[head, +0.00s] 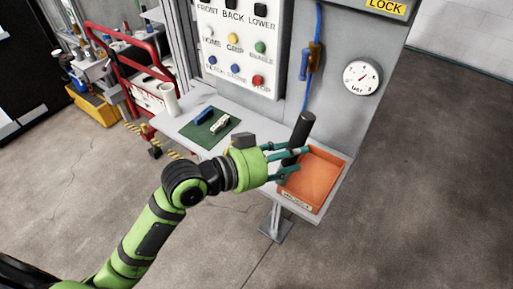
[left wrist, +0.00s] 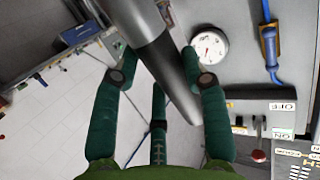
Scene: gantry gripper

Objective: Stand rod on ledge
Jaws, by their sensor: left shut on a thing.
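The dark rod (head: 302,128) is held nearly upright, leaning a little, at the right part of the grey ledge (head: 176,122). My left gripper (head: 287,162) is shut on the rod, its green fingers around the lower part. In the left wrist view the rod (left wrist: 172,62) runs slanting between the fingers (left wrist: 160,88). The rod's lower end is near the left side of the orange tray (head: 318,180); the fingers partly hide it, and I cannot tell whether it touches the ledge. My right gripper is not in view.
A green mat (head: 210,128) with small tools lies on the ledge, and a white cup (head: 168,100) stands at its left end. A button panel (head: 238,45), a blue hose (head: 312,60) and a gauge (head: 362,77) are on the wall behind. A red cart (head: 130,70) is at left.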

